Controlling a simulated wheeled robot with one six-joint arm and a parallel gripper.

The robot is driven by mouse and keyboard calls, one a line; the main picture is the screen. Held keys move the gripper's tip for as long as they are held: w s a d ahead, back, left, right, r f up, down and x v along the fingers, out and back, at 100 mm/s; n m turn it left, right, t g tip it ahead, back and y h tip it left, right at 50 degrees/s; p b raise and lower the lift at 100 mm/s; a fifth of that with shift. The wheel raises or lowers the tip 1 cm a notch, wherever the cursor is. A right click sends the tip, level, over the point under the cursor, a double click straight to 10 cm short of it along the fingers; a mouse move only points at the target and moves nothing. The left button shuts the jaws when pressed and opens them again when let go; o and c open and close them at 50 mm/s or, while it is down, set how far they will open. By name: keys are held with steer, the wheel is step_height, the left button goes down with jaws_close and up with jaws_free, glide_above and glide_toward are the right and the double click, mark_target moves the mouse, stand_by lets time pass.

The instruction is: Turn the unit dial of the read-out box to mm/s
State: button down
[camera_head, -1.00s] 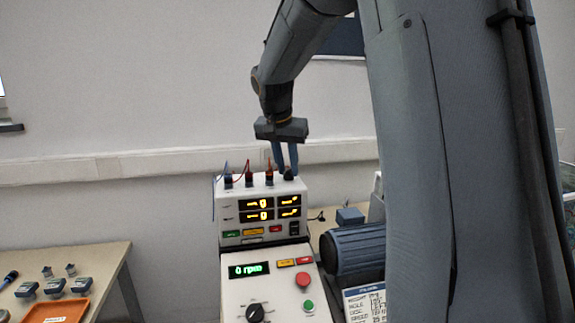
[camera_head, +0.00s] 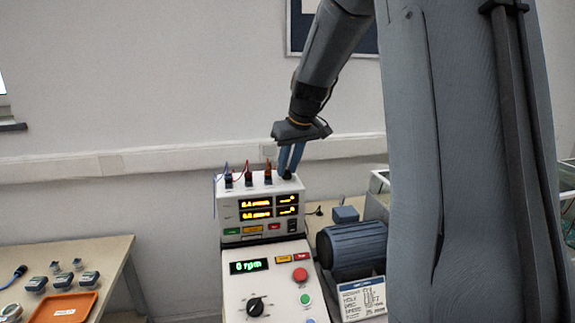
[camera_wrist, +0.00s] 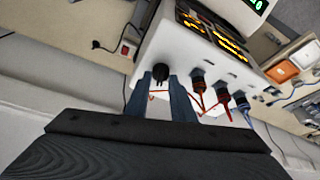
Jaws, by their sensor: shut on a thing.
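The read-out box (camera_head: 231,210) is white, with orange digits in two rows of displays (camera_head: 256,208). Its small black unit dial (camera_wrist: 160,72) sits on the top face, at the right end of a row of plugged connectors in the head view. My gripper (camera_head: 289,168) comes down from above, with its two blue-grey fingers on the dial. In the wrist view my gripper (camera_wrist: 160,80) has one finger on each side of the dial and is shut on it. The display text is too small to read surely, and the dial's markings cannot be made out.
Red and blue plugs with cables (camera_wrist: 222,95) stand close beside the dial. Below the box is a control panel (camera_head: 238,290) with a green rpm display and a red button. A blue motor (camera_head: 352,250) is at right. A table (camera_head: 112,250) with an orange tray is at left.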

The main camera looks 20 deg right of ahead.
steer(key=shift+d+n+g+y+b, duration=0.15)
steer(key=shift+n+y+b, duration=0.25)
steer(key=shift+n, duration=0.6)
steer(key=shift+n+g+y+b, duration=0.3)
steer(key=shift+n+b, duration=0.1)
steer(key=shift+n, duration=0.6)
steer(key=c, duration=1.5)
jaws_free()
steer(key=shift+c, duration=0.2)
steer(key=shift+r, duration=0.1)
steer(key=b+v, duration=0.2)
steer(key=v, duration=0.5)
steer(key=shift+s+d+r, duration=0.2)
steer(key=shift+r, duration=0.1)
